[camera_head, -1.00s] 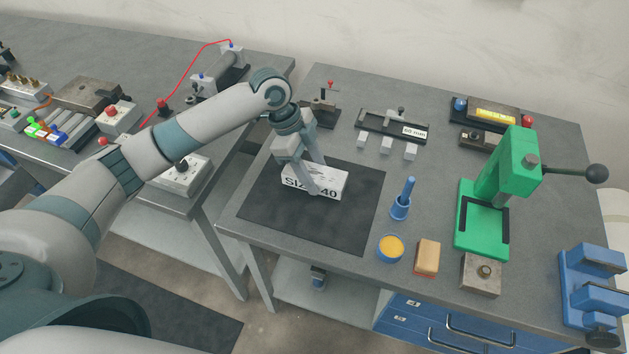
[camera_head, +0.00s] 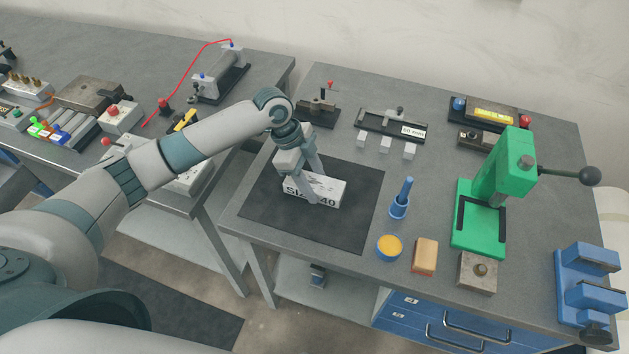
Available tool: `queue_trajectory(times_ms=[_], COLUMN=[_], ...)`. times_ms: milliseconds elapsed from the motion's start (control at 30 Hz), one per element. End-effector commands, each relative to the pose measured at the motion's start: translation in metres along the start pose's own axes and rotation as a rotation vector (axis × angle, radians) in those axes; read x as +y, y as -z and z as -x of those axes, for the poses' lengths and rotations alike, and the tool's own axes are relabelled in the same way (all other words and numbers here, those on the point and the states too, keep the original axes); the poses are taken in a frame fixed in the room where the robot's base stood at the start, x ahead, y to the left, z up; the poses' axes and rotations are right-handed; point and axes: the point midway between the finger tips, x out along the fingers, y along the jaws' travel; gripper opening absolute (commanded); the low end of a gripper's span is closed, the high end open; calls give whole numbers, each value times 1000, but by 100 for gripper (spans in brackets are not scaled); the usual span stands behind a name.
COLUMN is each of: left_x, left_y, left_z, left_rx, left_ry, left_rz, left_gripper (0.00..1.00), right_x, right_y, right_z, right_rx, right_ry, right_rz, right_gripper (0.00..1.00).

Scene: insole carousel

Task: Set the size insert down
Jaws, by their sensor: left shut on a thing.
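The size insert (camera_head: 330,191) is a white block with dark lettering that reads in part "SIZ" and "40". It is at the dark mat (camera_head: 350,228) on the right-hand table. My left gripper (camera_head: 314,196) comes down from above and is shut on the insert, with one finger across its lettered front face. The insert looks very low over the mat or touching it; I cannot tell which. My right gripper does not show.
A blue tool (camera_head: 400,200), a yellow-topped round tin (camera_head: 389,247) and a tan block (camera_head: 425,256) stand right of the mat. A green lever press (camera_head: 480,218) stands farther right. Small grey blocks and a fixture (camera_head: 392,125) lie behind. The mat's front is clear.

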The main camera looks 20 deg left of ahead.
Motion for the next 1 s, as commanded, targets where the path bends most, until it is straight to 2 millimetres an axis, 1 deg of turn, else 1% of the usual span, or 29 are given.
queue_trajectory(times_ms=[67, 100, 133, 167, 467, 633, 767, 867, 1000], left_x=[-1, 0, 0, 0, 0, 0, -1, -1, -1], left_y=[0, 0, 0, 0, 0, 0, 0, -1, -1], left_z=[-1, -2, -2, -2, -1, 5, 18, 32, 57], left_rx=[2, 0, 0, 0, 0, 1, 0, -1, -1], left_ry=[2, 0, 0, 0, 0, 1, 3, 4, 4], left_rz=[-1, 0, 0, 0, 0, 0, 0, -2, -1], left_gripper=[0, 56, 63, 65, 65, 65, 65, 65, 65], right_x=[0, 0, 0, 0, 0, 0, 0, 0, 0], right_y=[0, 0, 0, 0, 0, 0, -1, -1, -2], right_z=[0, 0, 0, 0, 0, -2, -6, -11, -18], right_rx=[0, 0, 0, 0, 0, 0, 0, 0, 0], right_ry=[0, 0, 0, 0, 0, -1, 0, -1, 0], right_rz=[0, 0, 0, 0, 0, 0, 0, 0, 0], right_gripper=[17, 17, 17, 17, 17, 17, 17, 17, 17])
